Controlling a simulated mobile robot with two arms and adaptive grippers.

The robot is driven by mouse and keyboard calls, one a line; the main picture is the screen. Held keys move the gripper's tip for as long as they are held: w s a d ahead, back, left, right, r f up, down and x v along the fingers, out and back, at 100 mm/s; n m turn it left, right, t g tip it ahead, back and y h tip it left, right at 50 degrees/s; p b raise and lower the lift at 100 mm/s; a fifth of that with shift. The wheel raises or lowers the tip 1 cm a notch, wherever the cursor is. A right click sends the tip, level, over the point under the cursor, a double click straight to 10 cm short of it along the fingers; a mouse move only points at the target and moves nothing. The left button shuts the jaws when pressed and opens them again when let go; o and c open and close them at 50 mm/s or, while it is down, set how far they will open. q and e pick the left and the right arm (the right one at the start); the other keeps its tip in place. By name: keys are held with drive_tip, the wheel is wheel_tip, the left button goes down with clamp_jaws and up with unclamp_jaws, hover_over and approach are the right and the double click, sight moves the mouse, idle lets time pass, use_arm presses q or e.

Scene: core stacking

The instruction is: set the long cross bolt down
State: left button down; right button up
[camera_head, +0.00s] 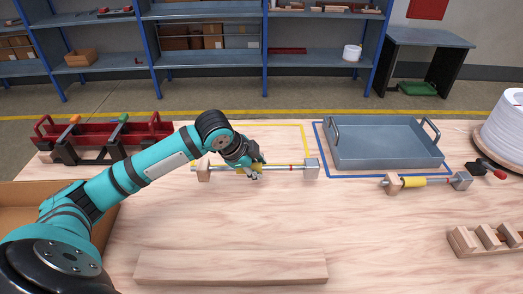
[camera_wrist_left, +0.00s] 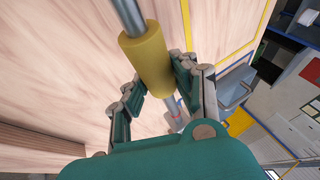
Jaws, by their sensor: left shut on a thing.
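The long cross bolt is a thin metal rod with a yellow sleeve; its rod (camera_head: 285,167) lies left to right inside the yellow-outlined area. Its left part is at a small wooden block (camera_head: 204,172) and its right end at a grey metal block (camera_head: 311,168). I cannot tell whether the blocks bear its weight. My left gripper (camera_head: 252,171) is shut on the yellow sleeve, partly hiding it. In the left wrist view the sleeve (camera_wrist_left: 147,62) passes between the fingers of the gripper (camera_wrist_left: 158,86). My right gripper is not in view.
A shorter bolt with a yellow sleeve (camera_head: 415,182) lies to the right, below a grey tray (camera_head: 385,145). A red rack (camera_head: 85,138) stands back left, a cardboard box (camera_head: 25,200) left. A wooden plank (camera_head: 232,267) lies in front; the tabletop between is clear.

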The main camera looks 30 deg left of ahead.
use_arm(q)
drive_tip(key=w+a, duration=0.1)
drive_tip(key=w, duration=0.1)
drive_tip(key=w+a, duration=0.3)
drive_tip(key=w, duration=0.1)
drive_tip(key=shift+a+f, duration=0.2)
drive_tip(key=shift+f, duration=0.05)
drive_tip(key=w+a, duration=0.2)
drive_tip(key=w, duration=0.1)
drive_tip(key=w+a, duration=0.1)
drive_tip(key=w, duration=0.1)
drive_tip(key=shift+a+f, duration=0.3)
drive_tip(key=shift+a, duration=0.1)
drive_tip(key=shift+w+a, duration=0.15)
drive_tip(key=shift+w, duration=0.05)
drive_tip(key=shift+a+f, duration=0.1)
drive_tip(key=shift+f, duration=0.05)
wheel_tip(320, 180, down, 3)
drive_tip(key=shift+f, duration=0.2)
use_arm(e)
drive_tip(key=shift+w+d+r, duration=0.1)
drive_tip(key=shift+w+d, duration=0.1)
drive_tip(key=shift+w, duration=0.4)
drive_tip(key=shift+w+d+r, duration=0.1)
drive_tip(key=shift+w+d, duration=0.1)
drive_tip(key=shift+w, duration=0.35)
